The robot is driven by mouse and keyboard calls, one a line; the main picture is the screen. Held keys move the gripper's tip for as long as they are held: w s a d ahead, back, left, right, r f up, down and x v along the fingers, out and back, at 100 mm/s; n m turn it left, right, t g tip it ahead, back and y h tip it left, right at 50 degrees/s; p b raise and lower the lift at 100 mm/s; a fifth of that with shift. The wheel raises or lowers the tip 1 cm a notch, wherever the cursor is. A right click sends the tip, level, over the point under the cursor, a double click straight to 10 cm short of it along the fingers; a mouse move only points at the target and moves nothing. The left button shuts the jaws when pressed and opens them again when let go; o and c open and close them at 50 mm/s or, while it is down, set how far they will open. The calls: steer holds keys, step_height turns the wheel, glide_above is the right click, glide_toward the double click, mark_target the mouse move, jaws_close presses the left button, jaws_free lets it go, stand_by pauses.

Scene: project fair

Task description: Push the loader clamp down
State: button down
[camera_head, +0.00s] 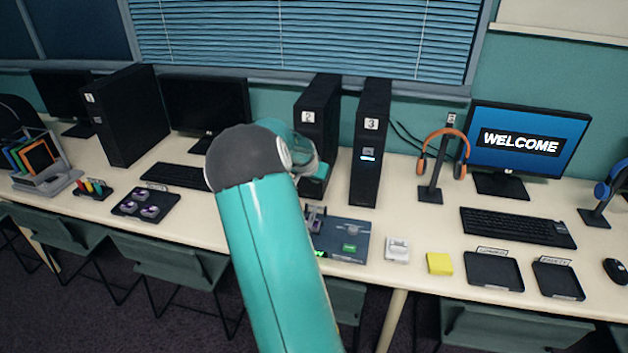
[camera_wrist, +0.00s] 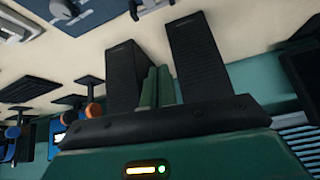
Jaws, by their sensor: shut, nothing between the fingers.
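The loader is a blue-grey board (camera_head: 350,230) on the table in front of tower 3. In the wrist view the board (camera_wrist: 92,14) shows at the top edge, cut off. In the head view my arm and hand reach over the table near tower 2, behind the clamp; the fingertips are not clear there.
Tower 2 (camera_head: 318,120) and tower 3 (camera_head: 370,140) stand close behind the loader. A white small device (camera_head: 397,249), a yellow pad (camera_head: 440,264) and trays (camera_head: 494,270) lie to the right. A headphone stand (camera_head: 432,175) is right of tower 3.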

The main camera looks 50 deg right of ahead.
stand_by(0.3)
step_height(320, 180, up, 4)
steer(key=s+a+f, duration=0.3)
steer(key=a+f, duration=0.2)
steer(key=a, duration=0.3)
steer(key=shift+s+a, duration=0.3)
steer(key=shift+s, duration=0.1)
steer(key=w+a+r+n+t+y, duration=0.15)
steer(key=a+r, duration=0.25)
steer(key=a, duration=0.5)
steer(key=s+a+r+n+t+y, duration=0.1)
steer(key=a+r+n+y, duration=0.2)
steer(key=a, duration=0.5)
steer(key=w+a+r+n+t+y, duration=0.1)
steer(key=a+r+n, duration=0.1)
steer(key=a+r, duration=0.5)
steer(key=s+a+r+n, duration=0.2)
steer(key=s+a+n, duration=0.2)
steer(key=s+a, duration=0.3)
steer(key=s+a+r+n+y, duration=0.1)
steer(key=s+a+n, duration=0.3)
steer(key=a, duration=1.1)
steer(key=s+r, duration=0.1)
steer(key=s, duration=0.2)
steer(key=shift+s+n, duration=0.35)
steer(key=shift+s, duration=0.05)
